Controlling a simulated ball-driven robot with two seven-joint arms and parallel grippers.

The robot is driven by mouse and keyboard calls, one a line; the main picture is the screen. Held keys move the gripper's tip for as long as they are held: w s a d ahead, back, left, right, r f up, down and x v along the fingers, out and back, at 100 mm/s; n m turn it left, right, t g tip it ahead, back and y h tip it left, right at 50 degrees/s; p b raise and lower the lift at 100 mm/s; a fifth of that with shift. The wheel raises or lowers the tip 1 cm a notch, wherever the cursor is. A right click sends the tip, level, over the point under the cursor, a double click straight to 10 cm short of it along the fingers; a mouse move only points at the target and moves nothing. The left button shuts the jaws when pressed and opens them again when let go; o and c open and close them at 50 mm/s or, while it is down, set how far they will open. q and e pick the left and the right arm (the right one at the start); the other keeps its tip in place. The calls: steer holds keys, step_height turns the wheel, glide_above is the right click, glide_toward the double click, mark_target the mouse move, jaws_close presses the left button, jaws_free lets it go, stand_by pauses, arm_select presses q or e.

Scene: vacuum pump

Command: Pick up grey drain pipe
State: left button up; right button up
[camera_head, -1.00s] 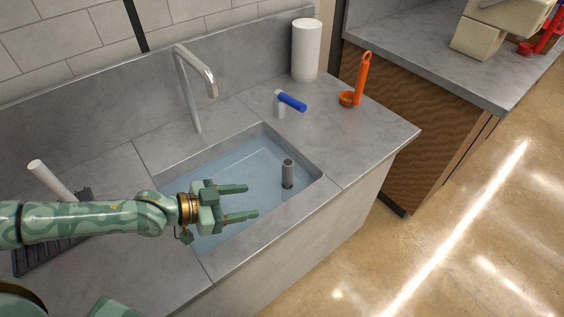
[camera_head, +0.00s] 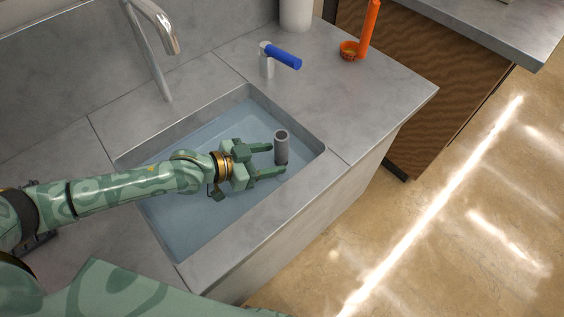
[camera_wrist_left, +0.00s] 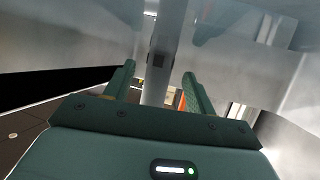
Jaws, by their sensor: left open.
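The grey drain pipe (camera_head: 281,147) is a short upright tube with an open top, standing in the water at the right end of the sink (camera_head: 318,163). My left gripper (camera_head: 275,159) is open over the sink, its two fingers pointing right. In the head view its fingertips are at the pipe, close to it or on either side; contact cannot be told. In the left wrist view a grey upright shape, likely the pipe (camera_wrist_left: 160,75), shows between the two open fingers. The pipe's lower end is partly hidden by a finger and water. My right gripper is not in view.
A curved metal faucet (camera_head: 152,45) stands behind the sink. A blue-handled grey part (camera_head: 283,56), an orange tool (camera_head: 368,30) and a white cylinder (camera_head: 296,12) stand on the counter behind right. The sink rim surrounds the gripper; the counter front right is clear.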

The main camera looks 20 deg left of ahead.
mark_target(285, 157)
arm_select(q)
steer(key=b+x, duration=0.1)
steer(key=x, duration=0.3)
steer(key=shift+w+d+f+b, duration=0.1)
steer(key=shift+w+d+b, duration=0.15)
steer(key=shift+b, duration=0.15)
steer(key=shift+w+d, duration=0.25)
steer(key=shift+d, duration=0.05)
steer(key=c, duration=1.1)
steer(key=shift+c, duration=0.2)
